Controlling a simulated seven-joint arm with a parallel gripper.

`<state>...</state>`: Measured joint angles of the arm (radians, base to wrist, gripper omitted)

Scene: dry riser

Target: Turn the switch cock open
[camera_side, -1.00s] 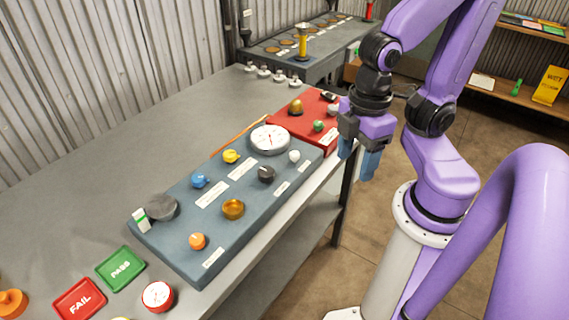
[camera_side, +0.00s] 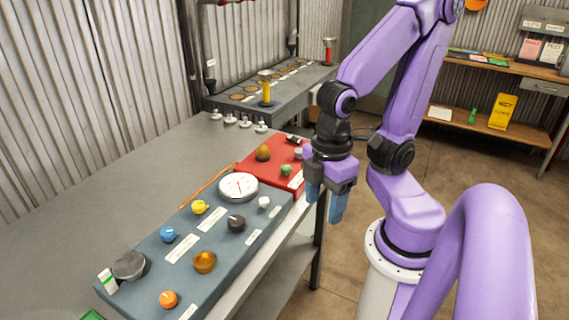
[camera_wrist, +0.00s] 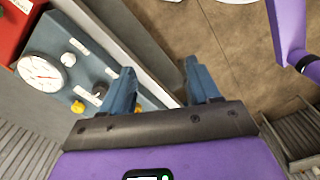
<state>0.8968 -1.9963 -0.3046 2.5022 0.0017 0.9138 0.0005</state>
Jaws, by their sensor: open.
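A blue-grey panel (camera_side: 222,225) on the bench carries a white dial gauge (camera_side: 238,187) and several knobs. These are yellow (camera_side: 200,207), blue (camera_side: 168,235), dark grey (camera_side: 236,223), white (camera_side: 264,202), brass (camera_side: 204,262), orange (camera_side: 168,299) and a large grey one (camera_side: 129,265). Their labels are too small to read, so I cannot tell which is the switch cock. My gripper (camera_side: 324,204) is open and empty, pointing down beyond the bench's right edge, apart from the panel. In the wrist view, the gauge (camera_wrist: 40,72) and yellow knob (camera_wrist: 77,106) lie left of my gripper (camera_wrist: 163,78).
A red panel (camera_side: 262,172) with small fittings adjoins the blue-grey one, close to my gripper. A rear bench (camera_side: 235,105) holds a yellow-handled upright fitting (camera_side: 265,88). Shelves (camera_side: 480,118) stand at the back right. The bench's left side is clear.

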